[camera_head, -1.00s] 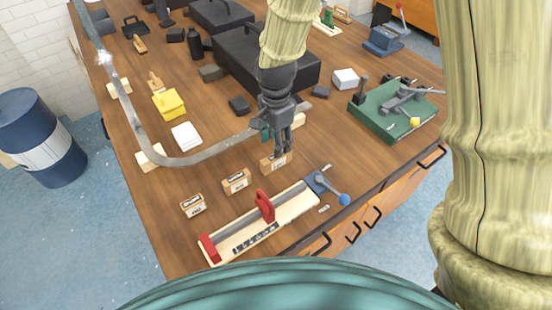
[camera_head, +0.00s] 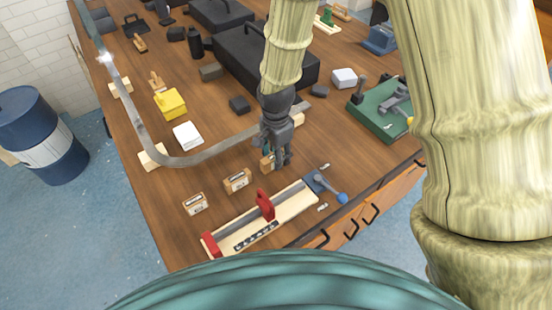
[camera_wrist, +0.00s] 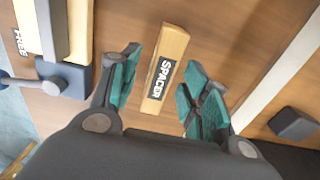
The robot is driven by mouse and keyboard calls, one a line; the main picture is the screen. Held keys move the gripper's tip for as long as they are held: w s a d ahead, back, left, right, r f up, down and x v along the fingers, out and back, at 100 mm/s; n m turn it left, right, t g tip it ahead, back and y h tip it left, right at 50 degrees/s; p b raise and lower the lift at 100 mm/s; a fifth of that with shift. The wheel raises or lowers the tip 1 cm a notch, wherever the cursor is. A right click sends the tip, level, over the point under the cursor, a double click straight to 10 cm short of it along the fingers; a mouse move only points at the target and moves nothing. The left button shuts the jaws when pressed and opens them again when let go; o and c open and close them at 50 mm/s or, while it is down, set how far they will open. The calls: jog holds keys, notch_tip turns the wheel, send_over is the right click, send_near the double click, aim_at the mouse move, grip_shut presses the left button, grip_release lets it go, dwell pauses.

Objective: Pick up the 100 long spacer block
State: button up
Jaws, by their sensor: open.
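A wooden block with a black label reading SPACER (camera_wrist: 165,72) lies between the open fingers of my gripper (camera_wrist: 162,60) in the wrist view. No number is readable on it. A clear gap shows on both sides, and the gripper holds nothing. In the head view, my gripper (camera_head: 279,163) is low over the table, and the block (camera_head: 265,164) there is mostly hidden behind the fingers. Two similar labelled wooden blocks stand to the left, a middle block (camera_head: 237,181) and a left block (camera_head: 194,204). Their labels are too small to read surely.
A wooden fixture (camera_head: 285,213) with red stops and a blue-knobbed lever is just in front of the blocks. A curved grey rail (camera_head: 205,155) runs behind them. A black case (camera_head: 240,62) and a green-based clamp (camera_head: 375,122) stand farther back. Bare tabletop lies left of the blocks.

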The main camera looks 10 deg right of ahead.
grip_shut()
jog(key=shift+r, duration=0.15)
